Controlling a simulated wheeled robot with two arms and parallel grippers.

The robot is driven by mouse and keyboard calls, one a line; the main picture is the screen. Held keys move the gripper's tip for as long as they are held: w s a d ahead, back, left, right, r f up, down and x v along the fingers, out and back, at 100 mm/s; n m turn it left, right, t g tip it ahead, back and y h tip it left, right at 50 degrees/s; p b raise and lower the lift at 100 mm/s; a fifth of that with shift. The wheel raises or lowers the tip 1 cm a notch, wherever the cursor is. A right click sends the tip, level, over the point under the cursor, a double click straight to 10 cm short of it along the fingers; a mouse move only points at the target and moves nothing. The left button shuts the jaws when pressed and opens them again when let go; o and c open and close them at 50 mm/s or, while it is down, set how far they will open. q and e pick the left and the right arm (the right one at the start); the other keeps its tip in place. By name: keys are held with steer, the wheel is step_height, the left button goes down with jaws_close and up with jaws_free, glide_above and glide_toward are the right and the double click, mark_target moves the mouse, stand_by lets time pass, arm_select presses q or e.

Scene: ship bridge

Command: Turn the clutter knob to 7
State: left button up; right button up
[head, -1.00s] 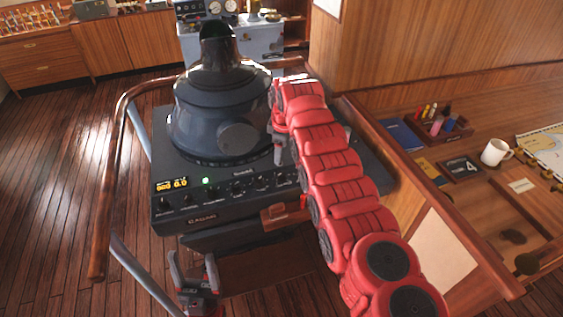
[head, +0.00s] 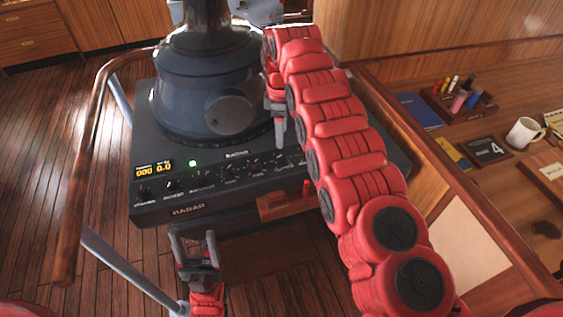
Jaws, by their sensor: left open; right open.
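The dark radar console (head: 225,210) stands ahead with a row of small black knobs (head: 229,171) along its sloping front panel. The knob labels are too small to read for certain, so I cannot tell which knob is the clutter knob. Amber digits and a green light (head: 193,163) glow at the panel's left. My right gripper (head: 280,145) points down just above the panel's right part, apart from the knobs as far as I can see; it is open and empty. My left gripper (head: 193,235) is open, upright and empty, below the console's front edge.
A domed radar hood (head: 205,85) rises above the panel. A curved wooden rail (head: 85,170) runs along the left. The red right arm hides the console's right side. A desk at right holds a white mug (head: 523,133) and a pen tray (head: 462,105).

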mark_target(282, 155)
steer(key=f, duration=0.2)
steer(key=f+p, duration=0.1)
steer(key=f, duration=0.3)
steer(key=shift+s+f+p, duration=0.25)
steer(key=shift+f+p, duration=0.1)
steer(key=shift+f, duration=0.6)
jaws_close()
